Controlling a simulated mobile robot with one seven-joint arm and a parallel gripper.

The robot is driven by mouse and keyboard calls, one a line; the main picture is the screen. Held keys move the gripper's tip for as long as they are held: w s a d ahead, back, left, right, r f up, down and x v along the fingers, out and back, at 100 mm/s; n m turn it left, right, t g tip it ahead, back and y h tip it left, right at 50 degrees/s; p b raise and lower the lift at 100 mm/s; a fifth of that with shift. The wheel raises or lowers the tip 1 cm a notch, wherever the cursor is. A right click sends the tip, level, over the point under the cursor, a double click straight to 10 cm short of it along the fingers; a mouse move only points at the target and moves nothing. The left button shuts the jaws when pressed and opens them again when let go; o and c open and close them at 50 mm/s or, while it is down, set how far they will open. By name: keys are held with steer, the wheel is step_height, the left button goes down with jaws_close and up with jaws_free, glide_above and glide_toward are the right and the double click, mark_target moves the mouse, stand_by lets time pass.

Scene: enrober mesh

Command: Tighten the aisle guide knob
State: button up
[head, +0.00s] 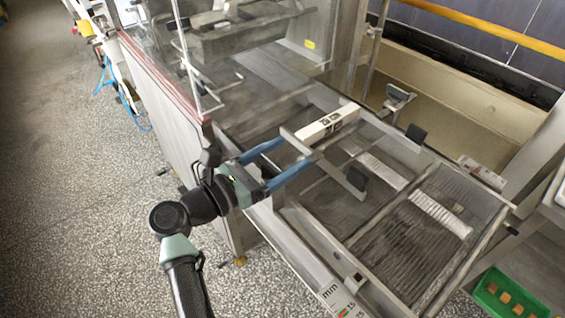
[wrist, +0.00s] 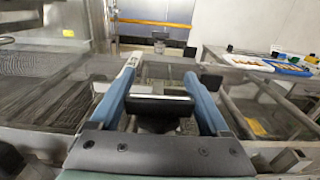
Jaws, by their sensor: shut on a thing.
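My gripper (head: 300,147) has two blue fingers and reaches over the metal frame of the machine. In the wrist view a black knob-like block (wrist: 160,105) with a pale upper edge fills the gap between the fingers (wrist: 162,80). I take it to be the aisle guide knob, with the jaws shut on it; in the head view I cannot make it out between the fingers.
A white block with black markings (head: 330,124) lies just beyond the fingertips. A wire mesh (head: 400,248) fills the bed at right. A clear guard (head: 240,50) rises at the back left. A green tray (head: 490,295) with brown pieces is at lower right. Open floor lies left.

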stand_by(0.5)
steer(key=o, duration=1.2)
steer(key=b+v, duration=0.2)
steer(key=v, duration=1)
steer(key=shift+a+b, duration=0.35)
steer(key=shift+a, duration=0.1)
steer(key=shift+s, duration=0.1)
